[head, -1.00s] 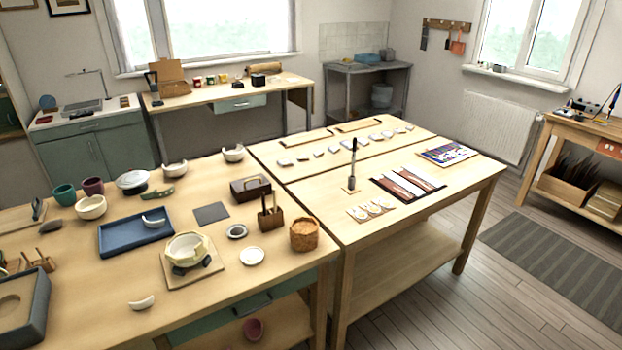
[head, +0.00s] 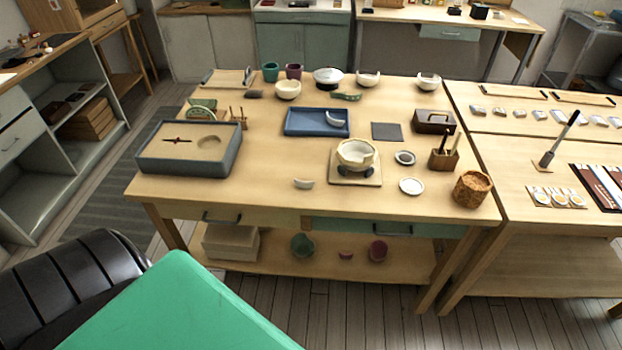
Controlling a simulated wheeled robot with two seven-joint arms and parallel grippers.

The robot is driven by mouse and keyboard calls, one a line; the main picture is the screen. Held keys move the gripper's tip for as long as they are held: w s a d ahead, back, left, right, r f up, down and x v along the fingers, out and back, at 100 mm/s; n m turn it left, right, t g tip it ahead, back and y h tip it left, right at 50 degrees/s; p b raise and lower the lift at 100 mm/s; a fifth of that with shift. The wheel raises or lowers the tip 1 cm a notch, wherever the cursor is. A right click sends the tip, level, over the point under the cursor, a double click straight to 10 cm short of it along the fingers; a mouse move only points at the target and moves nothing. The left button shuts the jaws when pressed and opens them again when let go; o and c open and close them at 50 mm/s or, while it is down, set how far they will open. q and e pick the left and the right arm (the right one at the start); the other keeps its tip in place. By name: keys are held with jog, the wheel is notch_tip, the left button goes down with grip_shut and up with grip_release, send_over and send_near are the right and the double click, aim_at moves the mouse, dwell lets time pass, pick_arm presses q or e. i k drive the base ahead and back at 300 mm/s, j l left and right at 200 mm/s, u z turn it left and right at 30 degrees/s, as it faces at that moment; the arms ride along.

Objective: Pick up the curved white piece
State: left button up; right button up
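A small curved white piece (head: 304,183) lies alone on the wooden table near its front edge, left of a cream bowl (head: 356,154) with a broken-looking rim. The bowl rests on a square board with dark supports under it. Another curved white piece (head: 334,118) lies in the blue tray (head: 300,130) behind. Neither of my grippers is in view.
A grey-rimmed box (head: 147,163) stands at the table's left. A white disc (head: 411,186), cork-like pot (head: 472,188) and tool block (head: 443,158) stand at the right. Bare tabletop surrounds the front piece. A large teal surface, unidentified, fills the lower left close by.

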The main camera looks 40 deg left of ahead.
aim_at(299, 184)
jog(key=i+u, duration=0.1)
jog(key=i, duration=0.4)
jog(key=i+l+u, duration=0.15)
jog(key=i, duration=0.3)
jog(key=i+l+u, duration=0.1)
jog(key=i, duration=0.4)
jog(key=l, duration=0.1)
